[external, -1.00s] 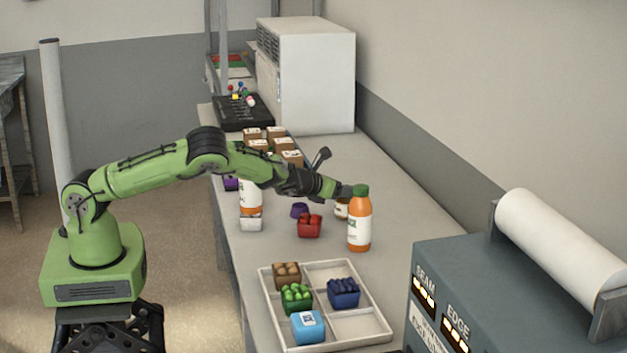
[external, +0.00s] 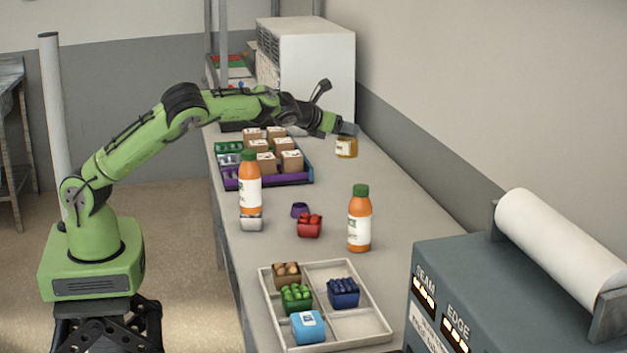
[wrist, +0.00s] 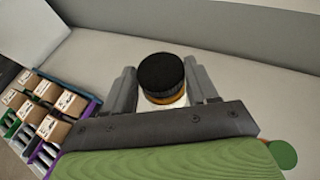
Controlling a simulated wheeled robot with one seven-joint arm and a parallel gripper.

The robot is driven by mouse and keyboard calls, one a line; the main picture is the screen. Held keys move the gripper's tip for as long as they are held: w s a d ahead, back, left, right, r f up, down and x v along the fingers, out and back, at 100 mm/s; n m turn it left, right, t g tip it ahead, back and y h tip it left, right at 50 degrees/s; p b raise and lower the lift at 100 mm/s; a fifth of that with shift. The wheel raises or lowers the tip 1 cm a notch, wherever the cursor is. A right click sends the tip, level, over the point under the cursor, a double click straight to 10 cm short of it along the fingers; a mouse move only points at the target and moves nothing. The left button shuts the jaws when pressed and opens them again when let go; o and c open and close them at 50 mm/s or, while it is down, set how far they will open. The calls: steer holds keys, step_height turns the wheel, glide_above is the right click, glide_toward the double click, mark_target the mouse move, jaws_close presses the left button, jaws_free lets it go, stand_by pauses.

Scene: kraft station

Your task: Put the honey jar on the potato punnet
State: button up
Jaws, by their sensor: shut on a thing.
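The honey jar (external: 346,148), amber with a dark lid, is held in my gripper (external: 347,133) and appears raised over the bench. In the wrist view, its black lid (wrist: 161,72) sits between the two fingers of my gripper (wrist: 168,88); most of its body is hidden below the lid. The potato punnet (external: 286,282), a small brown box with tan potatoes, sits in the back left compartment of the white tray (external: 376,310), well nearer the camera than my gripper.
Green, blue and light-blue goods share the tray. Two orange bottles stand at the middle, one (external: 359,220) at right and one (external: 250,185) by a white punnet (external: 251,223). A red punnet (external: 309,228) stands between them.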

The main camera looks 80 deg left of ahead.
steer(key=r, duration=0.3)
steer(key=shift+w+d, duration=0.1)
steer(key=shift+d, duration=0.2)
steer(key=s+d+p, duration=0.1)
steer(key=s+d, duration=0.2)
steer(key=d, duration=0.3)
steer(key=s+d+f+p, duration=0.1)
steer(key=s+d, duration=0.1)
steer(key=d, duration=0.5)
steer(key=s+d+p, duration=0.1)
steer(key=s+d, duration=0.2)
steer(key=d, duration=0.3)
steer(key=s+d+p, duration=0.2)
steer(key=s+d, duration=1)
steer(key=s, duration=0.3)
step_height(320, 180, down, 14)
steer(key=shift+a+f+b, duration=0.1)
steer(key=shift+b, duration=1.1)
steer(key=o, duration=1.3)
steer(key=shift+f, duration=0.15)
